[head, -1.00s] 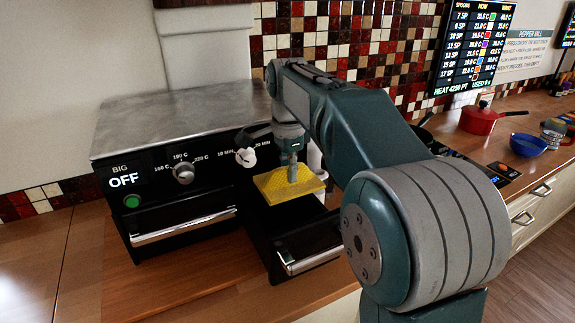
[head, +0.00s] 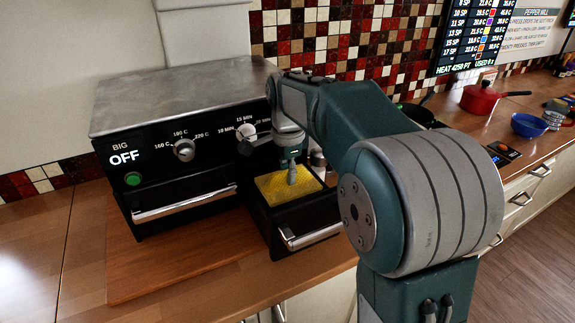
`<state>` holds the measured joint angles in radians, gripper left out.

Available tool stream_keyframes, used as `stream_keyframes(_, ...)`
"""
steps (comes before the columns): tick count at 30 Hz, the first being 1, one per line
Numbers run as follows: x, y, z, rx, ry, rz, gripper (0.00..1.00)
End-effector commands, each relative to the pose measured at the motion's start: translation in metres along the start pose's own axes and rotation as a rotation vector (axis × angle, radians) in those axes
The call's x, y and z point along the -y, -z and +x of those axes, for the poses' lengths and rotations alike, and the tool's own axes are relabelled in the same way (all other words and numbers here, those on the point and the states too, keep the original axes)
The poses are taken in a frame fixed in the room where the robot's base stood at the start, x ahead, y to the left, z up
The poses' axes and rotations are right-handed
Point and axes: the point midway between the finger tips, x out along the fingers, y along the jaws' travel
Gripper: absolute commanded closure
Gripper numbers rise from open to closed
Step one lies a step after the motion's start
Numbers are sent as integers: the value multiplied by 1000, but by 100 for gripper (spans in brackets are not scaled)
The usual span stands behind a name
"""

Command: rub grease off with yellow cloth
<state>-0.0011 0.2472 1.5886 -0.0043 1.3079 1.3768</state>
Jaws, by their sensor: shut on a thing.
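The yellow cloth (head: 275,189) is a flat, textured piece under my gripper (head: 292,181). My gripper points down and is shut on the cloth near its middle. The cloth lies within the outline of the pulled-out right drawer (head: 305,222) of the black oven. I cannot tell whether it touches the drawer floor. No grease shows; the cloth and my gripper cover much of the drawer's inside.
The oven (head: 165,150) has a grey metal top, knobs, an OFF display and a shut left drawer (head: 186,204). A wooden board (head: 170,262) lies in front. A red pot (head: 481,99) and a blue bowl (head: 528,125) stand at right.

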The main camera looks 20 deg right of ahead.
Motion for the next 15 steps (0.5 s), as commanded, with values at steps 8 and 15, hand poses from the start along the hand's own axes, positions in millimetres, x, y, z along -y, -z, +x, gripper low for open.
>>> stream_keyframes(8,0,0,20,0,-2,0,100)
stream_keyframes(15,0,0,36,0,-1,0,100)
